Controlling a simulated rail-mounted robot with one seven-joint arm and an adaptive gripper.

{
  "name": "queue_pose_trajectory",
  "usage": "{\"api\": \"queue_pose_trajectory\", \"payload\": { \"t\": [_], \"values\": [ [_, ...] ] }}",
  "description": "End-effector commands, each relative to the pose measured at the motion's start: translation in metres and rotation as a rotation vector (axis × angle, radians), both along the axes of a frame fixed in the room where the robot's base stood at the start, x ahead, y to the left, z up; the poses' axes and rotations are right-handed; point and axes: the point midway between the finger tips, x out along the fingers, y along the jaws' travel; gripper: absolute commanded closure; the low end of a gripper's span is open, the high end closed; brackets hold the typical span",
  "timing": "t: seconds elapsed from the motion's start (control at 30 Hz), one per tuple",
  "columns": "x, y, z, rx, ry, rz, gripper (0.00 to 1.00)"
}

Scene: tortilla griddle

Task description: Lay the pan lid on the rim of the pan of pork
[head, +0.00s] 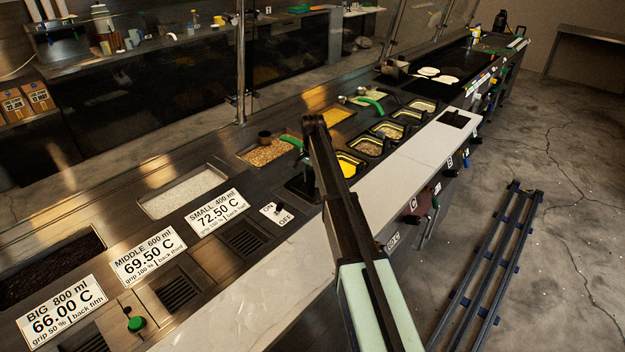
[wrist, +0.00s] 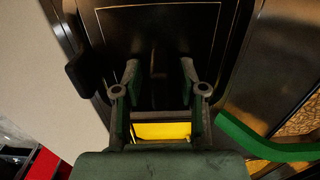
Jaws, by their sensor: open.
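My gripper (wrist: 159,75) is open over a dark rectangular panel (wrist: 205,25) with a thin pale outline. The panel may be the pan lid, but I cannot be sure. In the head view a dark square (head: 300,189) shows left of my arm, likely the same piece. I see nothing clearly held between the fingers.
A yellow-filled pan (head: 347,167) sits just right of my arm, with several yellow-rimmed pans (head: 367,147) behind. A pan of white food (head: 183,191) is at left. A pale counter strip (head: 405,160) runs along the front. The green handle (wrist: 262,146) lies close right of my gripper.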

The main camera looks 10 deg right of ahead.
Motion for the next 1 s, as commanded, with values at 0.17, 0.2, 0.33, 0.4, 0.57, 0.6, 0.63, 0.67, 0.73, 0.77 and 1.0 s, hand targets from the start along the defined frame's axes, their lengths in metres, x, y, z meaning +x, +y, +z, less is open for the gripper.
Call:
{"api": "queue_pose_trajectory", "payload": {
  "t": [0.17,0.2,0.33,0.4,0.57,0.6,0.63,0.67,0.73,0.77,1.0],
  "values": [
    [0.001,0.000,0.019,0.000,-0.002,0.000,0.59],
    [0.001,0.000,0.026,0.000,-0.003,0.000,0.59],
    [0.002,0.000,0.052,0.000,-0.004,0.000,0.59],
    [0.002,0.000,0.065,0.000,-0.003,0.000,0.59],
    [0.001,0.000,0.094,0.000,-0.003,0.000,0.59],
    [0.001,0.000,0.100,0.000,-0.001,0.000,0.59],
    [0.001,0.000,0.103,0.000,-0.001,0.000,0.59],
    [0.001,0.000,0.106,0.000,-0.001,0.000,0.59],
    [0.001,0.000,0.113,0.000,-0.001,0.000,0.59],
    [0.001,0.000,0.115,0.000,-0.001,0.000,0.59],
    [0.000,0.000,0.120,0.000,0.000,0.000,0.59]
  ]
}}
